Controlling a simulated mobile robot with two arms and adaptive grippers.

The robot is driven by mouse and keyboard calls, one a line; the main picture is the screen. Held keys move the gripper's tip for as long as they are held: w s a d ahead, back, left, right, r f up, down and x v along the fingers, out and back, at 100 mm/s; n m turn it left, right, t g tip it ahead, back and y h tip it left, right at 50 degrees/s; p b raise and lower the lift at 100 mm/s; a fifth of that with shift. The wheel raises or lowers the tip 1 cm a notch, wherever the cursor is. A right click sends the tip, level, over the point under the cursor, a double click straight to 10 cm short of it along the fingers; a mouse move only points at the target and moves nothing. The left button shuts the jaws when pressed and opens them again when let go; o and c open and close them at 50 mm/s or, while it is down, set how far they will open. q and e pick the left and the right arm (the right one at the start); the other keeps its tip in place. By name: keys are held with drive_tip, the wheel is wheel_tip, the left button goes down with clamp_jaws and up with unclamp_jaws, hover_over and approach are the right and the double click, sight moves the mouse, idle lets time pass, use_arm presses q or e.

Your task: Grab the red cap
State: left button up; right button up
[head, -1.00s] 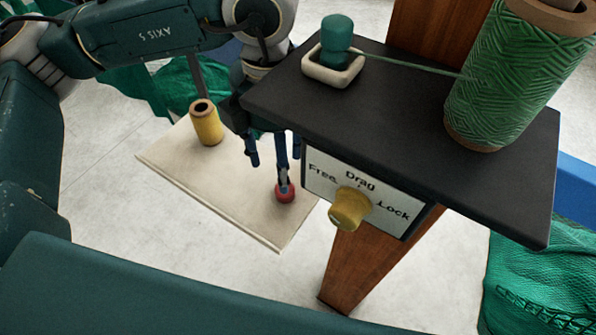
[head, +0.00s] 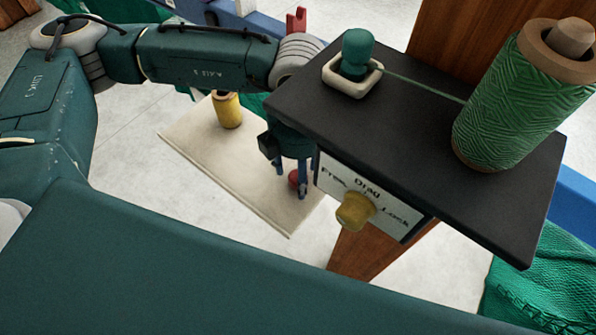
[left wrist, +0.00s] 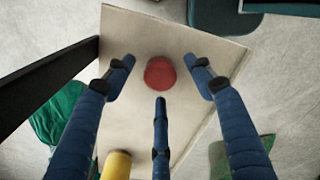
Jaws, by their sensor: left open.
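The red cap (head: 294,180) lies on the pale board near its front right edge. It also shows in the left wrist view (left wrist: 160,73), between the spread blue fingers and a little beyond the middle one. My left gripper (head: 289,186) is open and points down over the cap, with a finger partly in front of it in the head view. In the left wrist view the left gripper (left wrist: 161,80) has its fingers around the cap, with visible gaps and nothing held. My right gripper is not in view.
A yellow spool (head: 228,110) stands on the pale board (head: 215,150). The black shelf (head: 400,120) overhangs close to my left gripper's right. It carries a green twine spool (head: 515,100), and a yellow knob (head: 355,211) sits on its front panel.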

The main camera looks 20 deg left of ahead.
use_arm(q)
drive_tip(key=shift+f, duration=0.6)
drive_tip(key=c, duration=1.1)
